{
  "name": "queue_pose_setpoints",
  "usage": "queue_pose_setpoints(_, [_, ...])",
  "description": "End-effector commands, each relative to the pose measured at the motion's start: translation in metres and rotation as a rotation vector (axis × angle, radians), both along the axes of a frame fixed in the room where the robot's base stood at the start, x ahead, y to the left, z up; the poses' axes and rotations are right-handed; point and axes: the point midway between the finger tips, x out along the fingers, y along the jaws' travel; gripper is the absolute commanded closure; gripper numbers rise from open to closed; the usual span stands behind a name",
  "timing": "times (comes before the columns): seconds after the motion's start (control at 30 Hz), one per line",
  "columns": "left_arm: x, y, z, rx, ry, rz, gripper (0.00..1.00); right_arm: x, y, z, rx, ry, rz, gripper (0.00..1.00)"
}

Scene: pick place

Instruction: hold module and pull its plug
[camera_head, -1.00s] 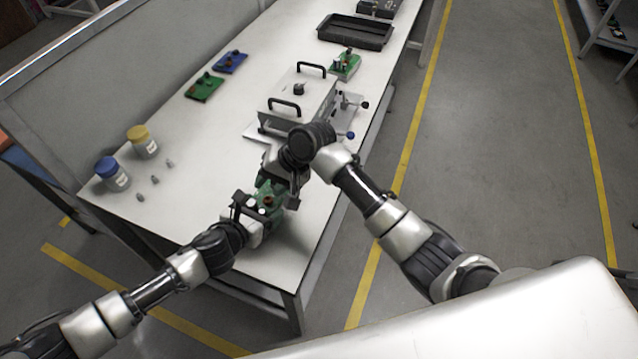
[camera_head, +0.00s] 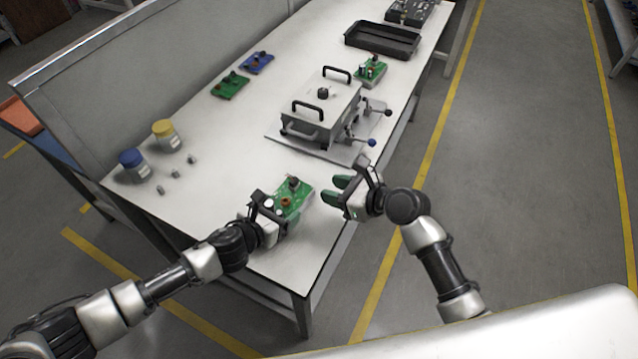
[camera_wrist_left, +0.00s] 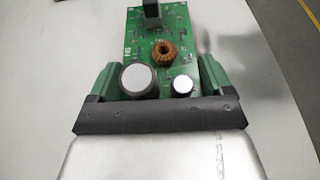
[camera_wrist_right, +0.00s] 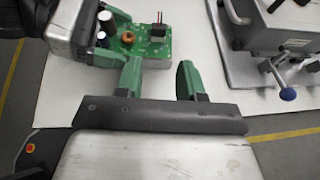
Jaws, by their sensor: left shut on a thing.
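The module, a green circuit board (camera_head: 294,203) with two round capacitors, a copper coil and a dark block, is at the near end of the white table. My left gripper (camera_wrist_left: 157,64) is shut on its near end, with one green finger on each side. The dark block (camera_wrist_right: 158,31) stands at the board's far end, with thin red and dark wires at its top. I cannot tell for sure whether this is the plug. My right gripper (camera_head: 336,190) is open and empty, to the right of the board and apart from it; its spread fingers show in the right wrist view (camera_wrist_right: 158,65).
A grey box with two handles (camera_head: 325,105) and clamps with a blue knob (camera_head: 371,142) stands beyond the board. Behind are another green board (camera_head: 370,73) and a black tray (camera_head: 382,40). Two jars (camera_head: 166,135) stand left.

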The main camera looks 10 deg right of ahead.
Motion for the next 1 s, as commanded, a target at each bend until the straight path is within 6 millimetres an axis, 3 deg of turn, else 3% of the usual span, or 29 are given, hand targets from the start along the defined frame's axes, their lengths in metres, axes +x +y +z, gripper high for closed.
queue_pose_setpoints(0.5, [0.000,0.000,0.000,0.000,0.000,0.000,0.62,0.056,0.064,-0.034,-0.003,-0.001,0.004,0.62])
queue_pose_setpoints(0.7, [0.000,0.000,0.000,0.000,0.000,0.000,0.62,0.067,0.076,-0.041,-0.003,-0.002,0.005,0.62])
queue_pose_setpoints(1.0, [0.000,0.000,0.000,0.000,0.000,0.000,0.62,0.069,0.078,-0.043,-0.004,-0.002,0.005,0.62])
